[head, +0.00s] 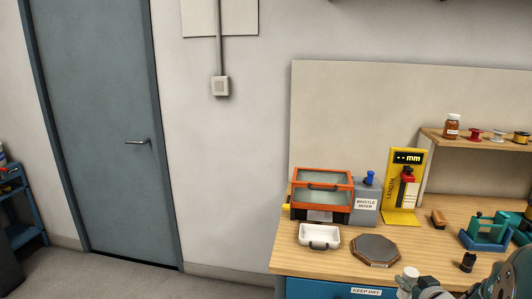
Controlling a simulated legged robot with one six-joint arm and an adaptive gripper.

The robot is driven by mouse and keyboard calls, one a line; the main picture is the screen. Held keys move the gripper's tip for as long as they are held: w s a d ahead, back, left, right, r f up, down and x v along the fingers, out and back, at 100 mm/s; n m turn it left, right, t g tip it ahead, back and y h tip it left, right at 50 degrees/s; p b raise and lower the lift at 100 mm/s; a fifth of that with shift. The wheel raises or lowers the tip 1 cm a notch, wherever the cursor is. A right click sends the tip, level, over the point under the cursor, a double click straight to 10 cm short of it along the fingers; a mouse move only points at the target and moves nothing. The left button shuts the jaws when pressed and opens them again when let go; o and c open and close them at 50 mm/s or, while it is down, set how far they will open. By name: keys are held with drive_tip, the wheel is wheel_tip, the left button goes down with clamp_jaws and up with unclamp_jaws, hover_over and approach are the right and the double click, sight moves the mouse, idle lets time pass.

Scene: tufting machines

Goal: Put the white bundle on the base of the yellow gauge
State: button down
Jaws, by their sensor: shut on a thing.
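The yellow gauge (392,190) stands upright at the back of the bench, with "mm" on its display and "LENGTH" on its side. A red part sits on its post. Its flat yellow base (401,219) extends forward and looks bare. My gripper (414,281) is at the bottom edge, in front of the bench and partly cut off. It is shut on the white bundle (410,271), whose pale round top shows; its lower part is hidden. The bundle is well in front of the gauge and apart from it.
A white tray (319,237), an orange case (322,195) and a grey bristle mixer (366,203) stand left. A dark cylinder (468,262), brown-handled piece (438,218) and teal fixture (487,231) stand right.

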drive_tip(key=w+a+f, duration=0.3)
drive_tip(key=a+f, duration=0.1)
drive_tip(key=a, duration=0.4)
drive_tip(key=w+a+f, duration=0.2)
drive_tip(key=a+f, duration=0.2)
drive_tip(key=a, duration=0.4)
drive_tip(key=w+a+f, duration=0.3)
drive_tip(key=a+f, duration=0.1)
drive_tip(key=a, duration=0.4)
drive_tip(key=s+f, duration=0.4)
drive_tip(key=f, duration=0.1)
drive_tip(key=shift+s+f, duration=0.2)
drive_tip(key=shift+s, duration=0.05)
drive_tip(key=shift+d, duration=0.1)
